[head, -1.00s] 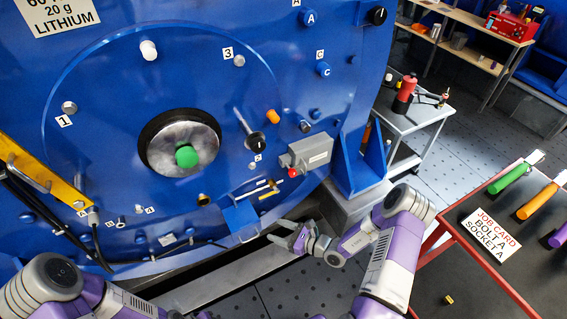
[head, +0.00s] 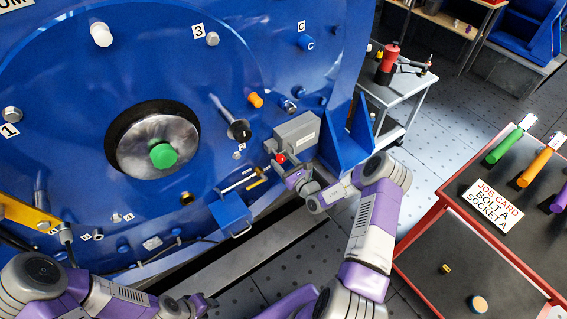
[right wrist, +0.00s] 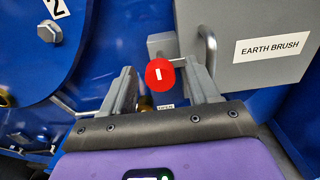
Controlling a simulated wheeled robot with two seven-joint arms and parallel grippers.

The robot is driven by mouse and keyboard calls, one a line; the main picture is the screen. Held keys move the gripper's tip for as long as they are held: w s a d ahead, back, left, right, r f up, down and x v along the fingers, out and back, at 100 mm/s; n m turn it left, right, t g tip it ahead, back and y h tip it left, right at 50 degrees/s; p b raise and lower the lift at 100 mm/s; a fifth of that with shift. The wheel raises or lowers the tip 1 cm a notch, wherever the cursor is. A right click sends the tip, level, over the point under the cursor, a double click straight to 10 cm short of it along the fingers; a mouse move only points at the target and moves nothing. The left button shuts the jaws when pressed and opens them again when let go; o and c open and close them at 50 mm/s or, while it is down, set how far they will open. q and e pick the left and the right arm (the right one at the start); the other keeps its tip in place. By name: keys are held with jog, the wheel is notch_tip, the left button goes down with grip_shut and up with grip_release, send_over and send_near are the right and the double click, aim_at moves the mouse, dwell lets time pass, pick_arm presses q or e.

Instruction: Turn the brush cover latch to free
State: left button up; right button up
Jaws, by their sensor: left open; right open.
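The brush cover latch is a round red knob (right wrist: 159,74) with a short white bar, upright in the right wrist view. It sits at the lower left of the grey earth brush box (right wrist: 225,75), and in the head view the red knob (head: 281,159) shows at the box's lower left edge. My right gripper (right wrist: 160,68) is open, its two fingers either side of the knob in the picture; I cannot tell whether they touch it. In the head view my right gripper (head: 287,173) is just below the box (head: 297,134). My left gripper (head: 198,304) is open, low at the bottom edge.
A small label (right wrist: 166,106) below the knob is partly hidden. A blue bracket (head: 236,216) with a brass-coloured rod juts out left of my right gripper. A blue gusset (head: 350,135) stands right of the box. The red-edged bench (head: 430,245) is at the right.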

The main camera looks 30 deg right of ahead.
jog(key=shift+w, duration=0.1)
jog(key=c, duration=1)
jog(key=shift+n, duration=0.3)
jog(key=n+p, duration=0.2)
jog(key=n, duration=0.1)
jog(key=shift+a+r+p, duration=0.1)
jog(key=shift+a+p, duration=0.05)
jog(key=shift+p, duration=0.2)
jog(key=n+p, duration=0.2)
jog(key=n, duration=0.5)
jog(key=n+p, duration=0.1)
jog(key=n, duration=0.1)
jog(key=shift+f+n, duration=0.2)
jog(key=shift+n, duration=0.1)
jog(key=shift+f+n+p, duration=0.1)
jog(key=shift+n+p, duration=0.4)
jog(key=shift+n, duration=1.9)
